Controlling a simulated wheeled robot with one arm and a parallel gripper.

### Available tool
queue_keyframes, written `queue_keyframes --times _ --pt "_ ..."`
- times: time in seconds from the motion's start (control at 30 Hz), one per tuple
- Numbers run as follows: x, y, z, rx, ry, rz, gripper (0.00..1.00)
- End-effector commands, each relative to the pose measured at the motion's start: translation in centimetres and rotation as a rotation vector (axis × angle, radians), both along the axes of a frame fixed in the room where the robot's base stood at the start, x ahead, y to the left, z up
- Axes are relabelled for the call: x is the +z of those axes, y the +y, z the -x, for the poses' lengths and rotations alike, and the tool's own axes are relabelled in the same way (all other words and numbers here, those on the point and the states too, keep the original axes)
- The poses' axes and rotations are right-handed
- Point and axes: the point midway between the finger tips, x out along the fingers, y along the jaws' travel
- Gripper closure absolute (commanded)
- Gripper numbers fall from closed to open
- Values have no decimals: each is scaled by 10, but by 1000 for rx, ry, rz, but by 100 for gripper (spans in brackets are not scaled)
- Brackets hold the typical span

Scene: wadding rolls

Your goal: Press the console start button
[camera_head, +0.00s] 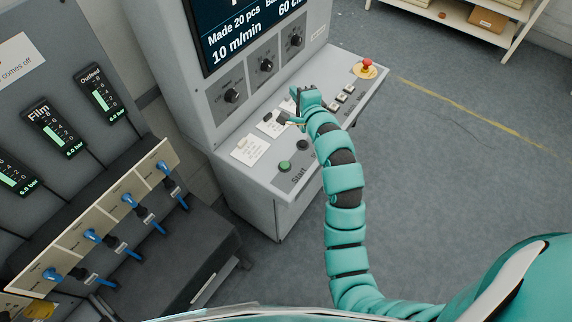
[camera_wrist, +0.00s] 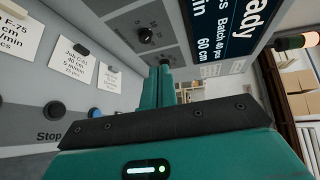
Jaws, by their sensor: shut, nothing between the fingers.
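The console (camera_head: 262,188) is a grey cabinet with a sloping control desk. Its green start button (camera_head: 284,167) sits at the desk's near left corner, with the word Start printed beside it. My gripper (camera_head: 291,121) is over the desk, beyond the start button and apart from it, near the paper cards. In the wrist view my gripper's teal fingers (camera_wrist: 163,75) are together and empty, pointing toward the console's upright panel. The start button does not show in the wrist view.
A dark button (camera_head: 303,145) is beside the start button. Paper cards (camera_head: 250,149) lie on the desk. A red emergency knob (camera_head: 367,64) is at the far end. Black dials (camera_head: 266,65) are on the upright panel below the screen (camera_head: 245,30). Blue-handled valves (camera_head: 128,200) are at left.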

Motion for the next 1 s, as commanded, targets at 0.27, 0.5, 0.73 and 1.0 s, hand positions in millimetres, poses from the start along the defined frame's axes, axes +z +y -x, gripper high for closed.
queue_keyframes --times 0.27,0.5,0.73,1.0 --pt "-87 21 37 16 477 -136 100" --pt "-131 25 67 -58 759 -235 100" --pt "-131 25 68 -90 785 -287 100" --pt "-131 25 67 -90 784 -286 100"
